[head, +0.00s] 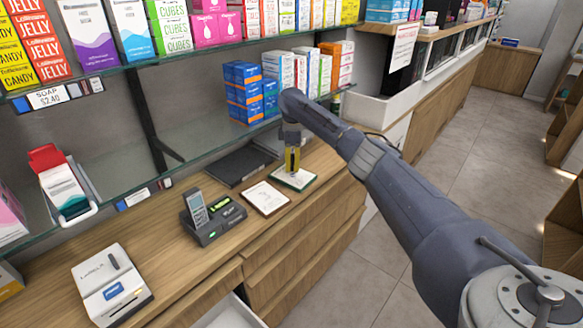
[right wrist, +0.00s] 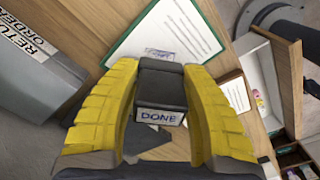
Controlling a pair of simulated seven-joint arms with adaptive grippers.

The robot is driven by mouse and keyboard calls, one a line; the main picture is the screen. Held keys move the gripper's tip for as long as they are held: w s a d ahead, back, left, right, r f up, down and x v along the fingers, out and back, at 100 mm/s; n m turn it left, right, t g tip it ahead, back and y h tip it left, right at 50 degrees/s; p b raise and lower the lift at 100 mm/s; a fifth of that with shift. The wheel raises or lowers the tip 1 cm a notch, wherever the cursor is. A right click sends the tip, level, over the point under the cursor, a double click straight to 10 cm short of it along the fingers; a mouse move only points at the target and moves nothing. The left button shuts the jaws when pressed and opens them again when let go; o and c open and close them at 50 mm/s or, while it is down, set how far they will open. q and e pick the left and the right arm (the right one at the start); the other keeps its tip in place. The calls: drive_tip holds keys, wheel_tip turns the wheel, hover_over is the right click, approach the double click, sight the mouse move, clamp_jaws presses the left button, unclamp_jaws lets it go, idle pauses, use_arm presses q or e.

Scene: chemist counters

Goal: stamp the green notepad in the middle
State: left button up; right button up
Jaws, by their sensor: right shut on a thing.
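The green notepad (head: 304,183) lies on the wooden counter below my right gripper (head: 292,166). It also shows in the right wrist view as a white page with a green edge (right wrist: 213,33). There, the yellow fingers of my right gripper (right wrist: 160,70) are shut on a black stamp (right wrist: 160,92) with a "DONE" label. A small bluish rectangular mark (right wrist: 160,54) shows on the page just beyond the stamp. I cannot tell whether the stamp touches the page. My left gripper is not in view.
A brown-edged notepad (head: 265,198) lies just left of the green one. A dark flat tray (head: 238,166) is behind it. A card terminal (head: 212,217) and a white box (head: 111,284) stand farther left. Glass shelves with boxes (head: 243,92) hang above the counter.

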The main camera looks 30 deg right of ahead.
sight(292, 151)
drive_tip(key=shift+r, duration=1.8)
drive_tip(key=shift+f, duration=0.1)
